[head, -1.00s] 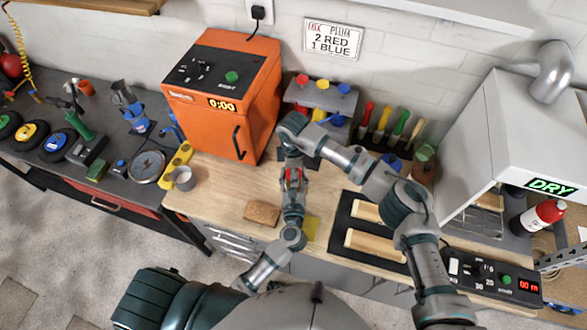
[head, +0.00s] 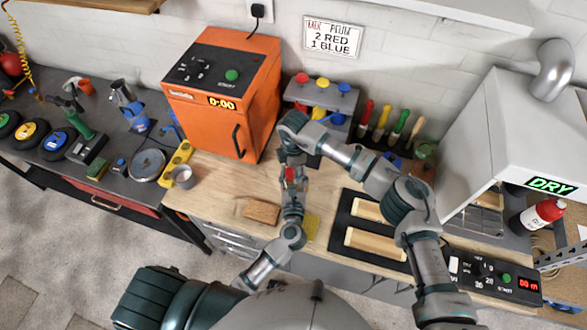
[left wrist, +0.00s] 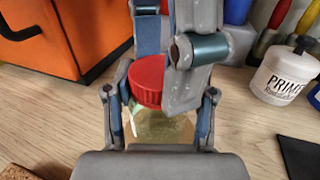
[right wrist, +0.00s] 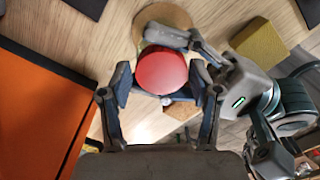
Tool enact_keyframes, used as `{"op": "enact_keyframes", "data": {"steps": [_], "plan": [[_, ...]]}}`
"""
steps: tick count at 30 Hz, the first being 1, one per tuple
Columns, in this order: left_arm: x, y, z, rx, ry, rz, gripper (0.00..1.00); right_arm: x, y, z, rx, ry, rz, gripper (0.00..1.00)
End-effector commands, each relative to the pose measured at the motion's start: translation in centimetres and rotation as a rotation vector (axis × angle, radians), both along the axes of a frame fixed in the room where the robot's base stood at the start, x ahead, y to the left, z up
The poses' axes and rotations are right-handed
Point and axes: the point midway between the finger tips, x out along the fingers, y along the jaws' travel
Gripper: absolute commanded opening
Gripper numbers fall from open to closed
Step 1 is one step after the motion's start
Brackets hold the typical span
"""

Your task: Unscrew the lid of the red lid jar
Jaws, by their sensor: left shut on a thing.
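The red lid (right wrist: 161,70) tops the jar (left wrist: 138,118), whose pale body is mostly hidden behind my left fingers. My left gripper (left wrist: 165,115) is shut on the jar and holds it upright above the bench. My right gripper (right wrist: 160,88) comes from above, with one finger on either side of the lid. A small gap shows between these fingers and the lid in the right wrist view, so it looks open. In the head view the lid (head: 290,174) shows small between my two grippers.
The orange oven (head: 222,95) stands at the left of the wooden bench. A brown block (head: 262,211) and a yellow sponge (right wrist: 259,43) lie near the jar. A white primer jar (left wrist: 283,75) stands behind at the right. A black tray with wooden pieces (head: 345,210) lies right.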

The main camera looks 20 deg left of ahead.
Motion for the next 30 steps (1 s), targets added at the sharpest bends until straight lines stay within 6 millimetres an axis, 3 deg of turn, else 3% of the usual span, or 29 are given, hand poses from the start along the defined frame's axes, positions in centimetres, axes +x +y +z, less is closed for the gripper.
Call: {"op": "enact_keyframes", "data": {"steps": [13,24,30], "plan": [[-0.1,0.0,-0.6,-0.002,0.012,0.000,0.00,-0.1,0.0,0.5,-0.001,0.002,0.000,0.78],[-0.1,0.0,-0.6,-0.002,0.012,0.000,0.00,-0.1,0.1,4.7,0.000,0.002,-0.014,0.74],[-0.1,0.0,-0.6,-0.002,0.012,0.001,0.00,-0.1,0.1,7.2,0.001,0.000,-0.217,0.74]]}}
